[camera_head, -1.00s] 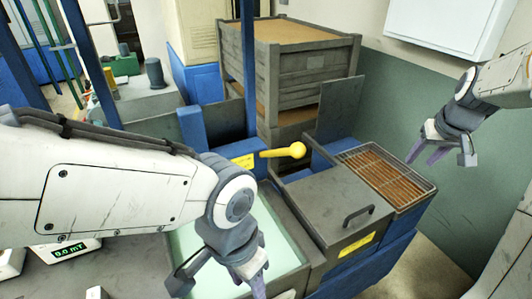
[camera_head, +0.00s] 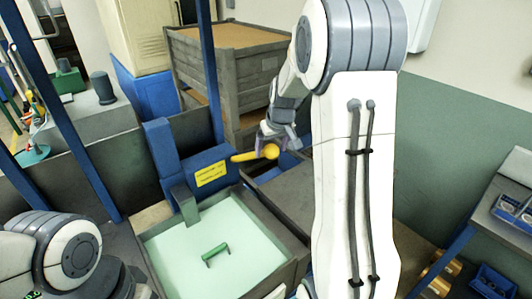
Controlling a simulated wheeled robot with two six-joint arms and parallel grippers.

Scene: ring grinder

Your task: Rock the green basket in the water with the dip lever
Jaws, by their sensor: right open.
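The dip lever (camera_head: 242,157) is a yellow rod with a round knob, sticking out to the right from a blue housing with a yellow label. My right gripper (camera_head: 274,144) is open at the knob, with its fingers close around it; whether they touch it I cannot tell. The water tank (camera_head: 158,230) holds pale green water. A green handle of the basket (camera_head: 215,252) shows in the water; the rest of the basket is hard to make out. My left arm is at the lower left, and its fingertips are out of view.
A large wooden crate (camera_head: 190,75) stands behind the lever. A blue post (camera_head: 211,75) rises just behind the housing. My right arm hides much of the bench right of the tank. A workbench with blue bins (camera_head: 495,283) is at the right edge.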

